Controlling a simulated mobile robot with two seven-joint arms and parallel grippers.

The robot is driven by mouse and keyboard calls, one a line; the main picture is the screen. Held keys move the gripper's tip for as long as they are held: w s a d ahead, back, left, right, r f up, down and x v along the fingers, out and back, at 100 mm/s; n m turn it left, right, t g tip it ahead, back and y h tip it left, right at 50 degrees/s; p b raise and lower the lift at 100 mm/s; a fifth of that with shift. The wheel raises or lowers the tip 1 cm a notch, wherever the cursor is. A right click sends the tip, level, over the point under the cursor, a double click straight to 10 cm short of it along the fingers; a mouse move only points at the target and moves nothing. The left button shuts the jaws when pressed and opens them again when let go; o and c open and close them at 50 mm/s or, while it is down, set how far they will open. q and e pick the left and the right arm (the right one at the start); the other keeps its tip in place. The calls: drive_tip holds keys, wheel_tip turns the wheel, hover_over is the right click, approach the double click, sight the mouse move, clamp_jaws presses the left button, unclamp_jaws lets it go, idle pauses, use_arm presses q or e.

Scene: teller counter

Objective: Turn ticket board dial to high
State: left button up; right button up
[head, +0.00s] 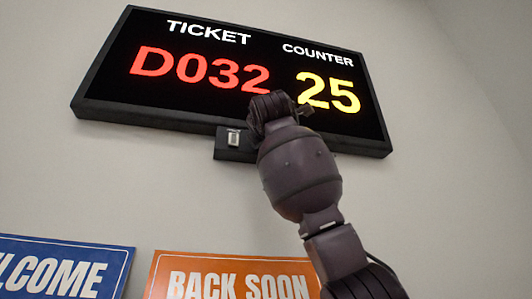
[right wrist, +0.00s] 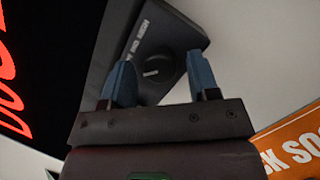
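The ticket board (head: 225,110) hangs on the wall, reading TICKET D032 and COUNTER 25. A small dark control box (head: 225,152) sits under its lower edge, partly behind my right arm. In the right wrist view the box shows a round black dial (right wrist: 155,70) with a light pointer line. Beside it is printed a label whose words MID and HIGH are readable. My right gripper (right wrist: 159,60) is open, its two blue fingers either side of the dial with visible gaps. Contact or depth cannot be told. In the head view its fingers are hidden. My left gripper is not in view.
A light switch-like part (head: 234,138) shows on the box's left side. Below the board hang a blue WELCOME sign (head: 65,268) and an orange BACK SOON sign (head: 235,278). The wall to the right of the board is bare.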

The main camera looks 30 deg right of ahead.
drive_tip(key=c, duration=0.8)
drive_tip(key=shift+m, duration=0.3)
drive_tip(key=m+g, duration=0.1)
drive_tip(key=m, duration=0.5)
drive_tip(key=m+g+y, duration=0.1)
drive_tip(key=m+g, duration=0.1)
drive_tip(key=m, duration=0.4)
drive_tip(key=m+g, duration=0.2)
drive_tip(key=m, duration=0.5)
drive_tip(key=shift+a+r, duration=0.15)
drive_tip(key=shift+r, duration=0.2)
drive_tip(key=shift+y, duration=0.4)
drive_tip(key=o, duration=0.9)
